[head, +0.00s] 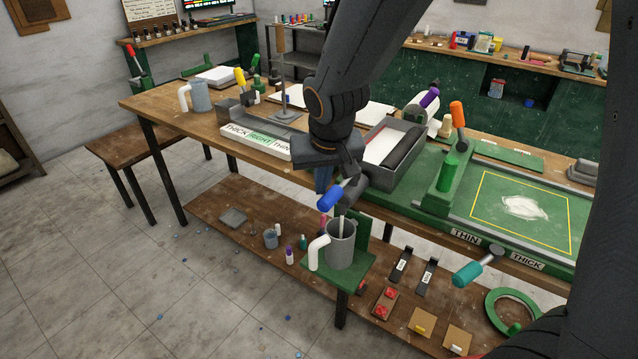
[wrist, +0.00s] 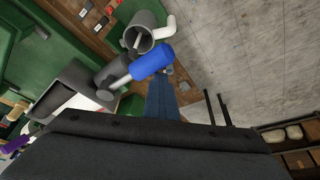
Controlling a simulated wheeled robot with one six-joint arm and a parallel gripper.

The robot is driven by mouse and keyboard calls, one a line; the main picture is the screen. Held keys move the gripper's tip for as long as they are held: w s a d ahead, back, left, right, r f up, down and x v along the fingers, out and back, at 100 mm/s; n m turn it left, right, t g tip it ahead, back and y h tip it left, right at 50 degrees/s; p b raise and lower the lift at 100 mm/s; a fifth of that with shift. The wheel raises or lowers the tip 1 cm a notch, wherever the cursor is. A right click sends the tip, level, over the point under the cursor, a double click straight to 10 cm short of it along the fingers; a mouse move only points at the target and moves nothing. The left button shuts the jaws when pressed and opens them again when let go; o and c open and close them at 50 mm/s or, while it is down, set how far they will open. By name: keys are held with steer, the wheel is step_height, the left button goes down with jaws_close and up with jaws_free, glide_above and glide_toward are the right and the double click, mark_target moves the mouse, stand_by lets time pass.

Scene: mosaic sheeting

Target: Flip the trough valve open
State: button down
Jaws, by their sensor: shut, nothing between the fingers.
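The trough valve has a blue handle (head: 330,199) on a grey stem at the front end of the grey trough (head: 412,133). In the wrist view the blue valve handle (wrist: 152,62) points up and to the right from its pivot. My gripper (head: 322,185) hangs just above and beside the handle at the bench's front edge. Its blue fingers (wrist: 162,100) are together with nothing between them, close to the handle's free end. I cannot tell whether they touch it. A grey jug (head: 340,243) with a white handle stands below the valve on a green stand (head: 352,264).
The bench holds a label strip (head: 253,140) and a green plate (head: 515,196) with white material to the right. A teal-handled lever (head: 467,274) sticks out at the front right. The lower shelf (head: 210,205) carries small bottles and blocks. Open floor lies in front on the left.

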step_height(320, 180, up, 10)
steer(key=b, duration=0.2)
steer(key=shift+r, duration=0.25)
steer(key=shift+w+a, duration=0.1)
stand_by(0.4)
